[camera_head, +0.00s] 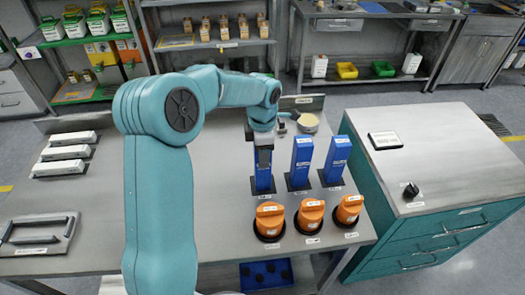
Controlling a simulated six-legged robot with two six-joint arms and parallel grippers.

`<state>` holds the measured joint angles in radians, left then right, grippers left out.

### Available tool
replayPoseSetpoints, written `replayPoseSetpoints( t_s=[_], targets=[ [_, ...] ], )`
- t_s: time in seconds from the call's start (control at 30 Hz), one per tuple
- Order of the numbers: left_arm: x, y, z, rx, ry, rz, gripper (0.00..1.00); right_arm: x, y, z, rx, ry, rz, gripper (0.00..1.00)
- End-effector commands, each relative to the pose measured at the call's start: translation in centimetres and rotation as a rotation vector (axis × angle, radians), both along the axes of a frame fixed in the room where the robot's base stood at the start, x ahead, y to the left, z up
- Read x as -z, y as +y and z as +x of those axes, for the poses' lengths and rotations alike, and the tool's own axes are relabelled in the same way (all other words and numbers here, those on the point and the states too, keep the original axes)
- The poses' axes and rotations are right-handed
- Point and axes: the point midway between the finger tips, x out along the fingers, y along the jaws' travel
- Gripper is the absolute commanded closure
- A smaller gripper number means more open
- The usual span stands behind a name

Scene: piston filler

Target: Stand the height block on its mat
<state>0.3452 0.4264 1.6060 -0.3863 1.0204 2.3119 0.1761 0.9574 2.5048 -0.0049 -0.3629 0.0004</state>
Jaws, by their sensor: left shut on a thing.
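My left gripper (263,153) points down and is shut on the leftmost of three tall blue blocks, which I take for the height block (264,180). That block is upright over a dark mat (264,191); I cannot tell if its base touches the mat. The gripper hides its upper part. Two more blue blocks, one in the middle (301,158) and one on the right (336,158), stand upright on dark mats to its right. My right gripper is not in view.
Orange-topped parts (270,218) stand in a row in front of the blocks. A round tan-topped item (307,122) is behind them. White bars (65,152) and a handled plate (40,233) lie at the left. A teal cabinet (430,170) stands right.

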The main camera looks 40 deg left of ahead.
Motion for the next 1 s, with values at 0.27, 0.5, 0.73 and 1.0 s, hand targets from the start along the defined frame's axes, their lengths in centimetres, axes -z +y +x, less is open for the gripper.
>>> replayPoseSetpoints(
  t_s=[0.27,0.5,0.73,1.0],
  targets=[
    [0.3,0.0,0.0,0.0,0.0,0.0,0.19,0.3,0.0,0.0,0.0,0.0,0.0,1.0],
    [-0.2,0.0,0.0,0.0,0.0,0.0,0.19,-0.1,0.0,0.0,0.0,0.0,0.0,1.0],
    [-4.0,0.0,0.1,0.0,-0.006,0.003,0.19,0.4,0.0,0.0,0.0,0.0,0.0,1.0],
    [-9.9,0.0,0.1,0.0,-0.004,0.002,0.19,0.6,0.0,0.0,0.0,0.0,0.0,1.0]
  ],
)
